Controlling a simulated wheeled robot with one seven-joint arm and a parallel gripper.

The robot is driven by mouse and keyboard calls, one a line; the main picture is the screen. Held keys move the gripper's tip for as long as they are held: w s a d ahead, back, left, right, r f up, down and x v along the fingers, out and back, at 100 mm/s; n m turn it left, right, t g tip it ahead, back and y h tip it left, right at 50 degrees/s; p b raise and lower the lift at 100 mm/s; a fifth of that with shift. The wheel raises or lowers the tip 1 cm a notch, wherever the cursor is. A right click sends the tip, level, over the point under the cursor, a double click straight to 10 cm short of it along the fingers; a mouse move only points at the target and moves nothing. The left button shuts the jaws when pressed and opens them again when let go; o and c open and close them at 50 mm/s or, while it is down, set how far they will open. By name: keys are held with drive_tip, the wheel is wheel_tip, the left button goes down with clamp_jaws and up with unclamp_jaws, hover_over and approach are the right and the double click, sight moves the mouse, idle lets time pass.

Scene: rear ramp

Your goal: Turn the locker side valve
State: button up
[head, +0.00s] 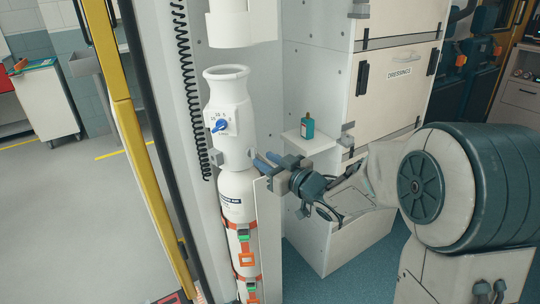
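A blue valve knob (220,126) sits on the front of a white valve body (231,108) at the top of a strapped white cylinder (238,205). My gripper (266,161) is to the right of and below the knob, beside the lower part of the valve body. Its two bluish fingers point up and left, with a small gap between them and nothing seen in it. The gripper is apart from the knob; whether it touches the white body behind it cannot be told.
A coiled black cord (187,90) and a yellow post (130,120) stand left of the cylinder. A small teal bottle (307,126) stands on a white ledge (312,143) behind my gripper. The drawer cabinet (392,75) is at the back. Open floor lies at the left.

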sight(252, 153)
drive_tip(key=x, duration=0.3)
drive_tip(key=shift+w+a, duration=0.25)
drive_tip(key=c, duration=0.6)
drive_tip(key=n+b, duration=0.2)
drive_tip(key=shift+f+b, duration=0.25)
drive_tip(key=shift+b, duration=0.05)
drive_tip(key=shift+d+r+n+b, duration=0.1)
drive_tip(key=shift+r+n+b, duration=0.15)
drive_tip(key=shift+n+b, duration=0.7)
drive_tip(key=shift+n, duration=0.25)
